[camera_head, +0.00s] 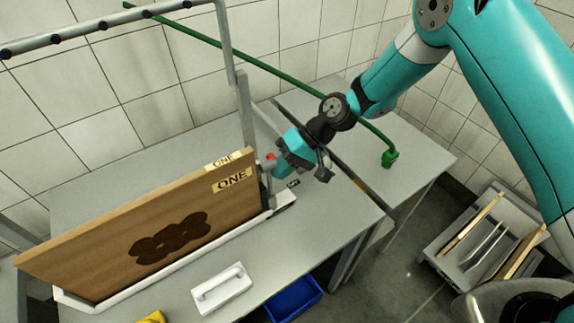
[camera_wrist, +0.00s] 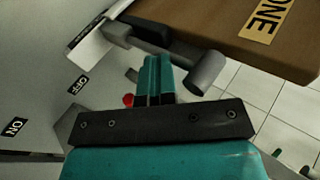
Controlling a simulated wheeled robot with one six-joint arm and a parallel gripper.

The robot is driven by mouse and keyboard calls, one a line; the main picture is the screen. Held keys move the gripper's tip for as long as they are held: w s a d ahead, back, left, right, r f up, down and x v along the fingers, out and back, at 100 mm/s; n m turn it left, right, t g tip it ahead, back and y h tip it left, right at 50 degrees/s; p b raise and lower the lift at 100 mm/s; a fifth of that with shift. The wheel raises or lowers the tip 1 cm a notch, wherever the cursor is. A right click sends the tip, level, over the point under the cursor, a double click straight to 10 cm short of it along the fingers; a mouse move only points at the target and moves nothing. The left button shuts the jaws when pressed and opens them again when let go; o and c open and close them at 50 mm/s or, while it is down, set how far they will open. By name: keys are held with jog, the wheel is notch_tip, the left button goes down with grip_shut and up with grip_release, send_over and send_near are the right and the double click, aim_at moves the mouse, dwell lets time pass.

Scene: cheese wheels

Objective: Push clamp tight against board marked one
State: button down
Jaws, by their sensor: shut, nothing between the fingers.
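A brown wooden board marked ONE (camera_head: 130,225) stands on edge in a white holder on the grey table; its label also shows in the wrist view (camera_wrist: 262,28). The clamp (camera_wrist: 208,73), a grey bar with a round knob, lies along the board's right end in the head view (camera_head: 265,178). A dark part of it sits close to the board; I cannot tell if they touch. My gripper (camera_head: 279,170) is shut and empty beside the clamp. In the wrist view its teal fingertips (camera_wrist: 157,62) are at the bar, just left of the knob; contact is unclear.
A red button (camera_wrist: 128,100) and ON and OFF labels (camera_wrist: 15,127) are near my fingers. A white handled block (camera_head: 222,289) lies in front of the board. A green hose (camera_head: 300,86) runs behind. A rack with boards (camera_head: 485,240) stands at right.

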jog(key=w+d+f+b+v, duration=0.1)
jog(key=d+f+b+v, duration=0.15)
jog(key=v, duration=1.05)
jog(key=s+r+h, duration=0.1)
jog(key=s+r, duration=0.3)
jog(key=r, duration=0.4)
jog(key=s+d+r+t+h, duration=0.1)
jog(key=s+d+r, duration=0.1)
jog(key=s, duration=0.5)
jog(key=s+d+r+n+t+h, duration=0.1)
jog(key=s+r, duration=0.2)
jog(key=s, duration=0.3)
jog(key=s+d+r+n+t+h, duration=0.1)
jog(key=s+d+r, duration=0.1)
jog(key=s, duration=0.5)
jog(key=shift+s+d+r+t, duration=0.3)
jog(key=shift+s+r, duration=0.05)
jog(key=shift+r, duration=0.3)
